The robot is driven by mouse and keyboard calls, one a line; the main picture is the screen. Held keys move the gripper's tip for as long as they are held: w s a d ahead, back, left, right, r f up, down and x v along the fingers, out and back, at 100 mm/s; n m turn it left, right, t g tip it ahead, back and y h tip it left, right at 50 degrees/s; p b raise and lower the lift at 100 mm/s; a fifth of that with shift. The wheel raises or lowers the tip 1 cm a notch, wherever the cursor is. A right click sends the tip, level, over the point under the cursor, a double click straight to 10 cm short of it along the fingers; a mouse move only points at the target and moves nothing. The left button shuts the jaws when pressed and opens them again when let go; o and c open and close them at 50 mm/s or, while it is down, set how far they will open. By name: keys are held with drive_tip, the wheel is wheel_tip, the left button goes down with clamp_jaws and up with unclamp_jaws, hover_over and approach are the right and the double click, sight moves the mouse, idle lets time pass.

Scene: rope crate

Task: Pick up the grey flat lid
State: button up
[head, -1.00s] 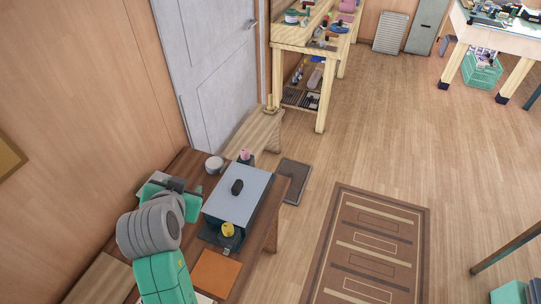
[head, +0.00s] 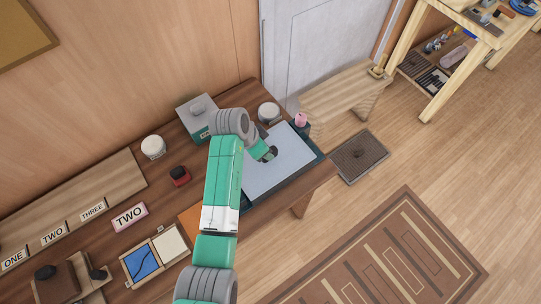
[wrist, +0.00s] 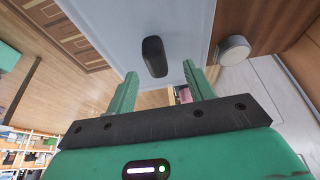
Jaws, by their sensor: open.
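The grey flat lid (head: 292,165) is a pale blue-grey rectangular sheet lying on a dark crate (head: 312,186) on the wooden table. It fills the top of the wrist view (wrist: 110,25), with its dark rounded knob (wrist: 154,56) standing near the middle of that view. My gripper (head: 268,153) is over the lid's left part in the head view and hides the knob there. In the wrist view my gripper (wrist: 160,72) is open, its two green fingers apart with the knob beyond and between their tips. Nothing is held.
A grey box (head: 195,120) with a knobbed top stands left of the lid. A round white-topped tin (head: 269,112) and a pink item (head: 301,119) stand by the far edge. A red-and-black item (head: 180,176) and TWO sign (head: 129,217) lie left.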

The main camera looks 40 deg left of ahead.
drive_tip(key=x, duration=0.5)
drive_tip(key=shift+d, duration=0.35)
clamp_jaws()
wheel_tip(320, 180, up, 10)
drive_tip(key=shift+r, duration=0.1)
